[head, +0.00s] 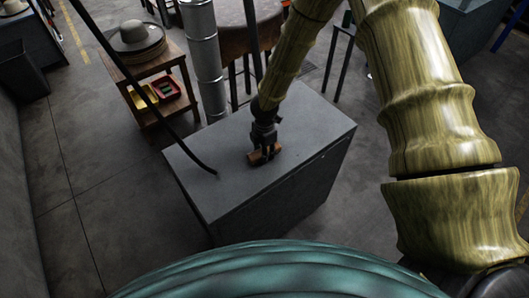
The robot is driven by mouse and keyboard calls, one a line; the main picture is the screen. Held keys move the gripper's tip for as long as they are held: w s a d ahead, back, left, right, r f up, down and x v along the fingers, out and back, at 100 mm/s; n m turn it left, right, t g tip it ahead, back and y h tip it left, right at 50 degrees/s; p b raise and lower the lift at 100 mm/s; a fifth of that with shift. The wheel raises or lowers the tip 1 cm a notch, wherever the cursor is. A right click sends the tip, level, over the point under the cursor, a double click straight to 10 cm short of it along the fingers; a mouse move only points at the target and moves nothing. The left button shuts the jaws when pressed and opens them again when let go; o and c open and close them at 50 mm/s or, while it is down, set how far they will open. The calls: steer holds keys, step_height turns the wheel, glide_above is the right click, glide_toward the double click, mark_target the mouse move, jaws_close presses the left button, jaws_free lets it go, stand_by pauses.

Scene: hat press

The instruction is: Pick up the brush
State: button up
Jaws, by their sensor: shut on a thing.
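The brush (257,157) is a small brown block lying on, or just above, the top of the grey cabinet (225,195). I cannot tell whether it still touches the surface. My gripper (264,150) points down over the brush with its dark fingers around it and is shut on it. The fingers hide part of the brush.
A black cable or rod (150,97) crosses the view and ends on the cabinet's left part. A wooden side table (170,52) with a hat (137,35) and coloured trays (165,89) stands at the upper left, beside a silver duct (205,60). The cabinet's right top is clear.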

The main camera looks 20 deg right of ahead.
steer(key=shift+r+b, duration=1.65)
steer(key=shift+r, duration=3.3)
steer(key=shift+o, duration=1.1)
steer(key=shift+c, duration=0.4)
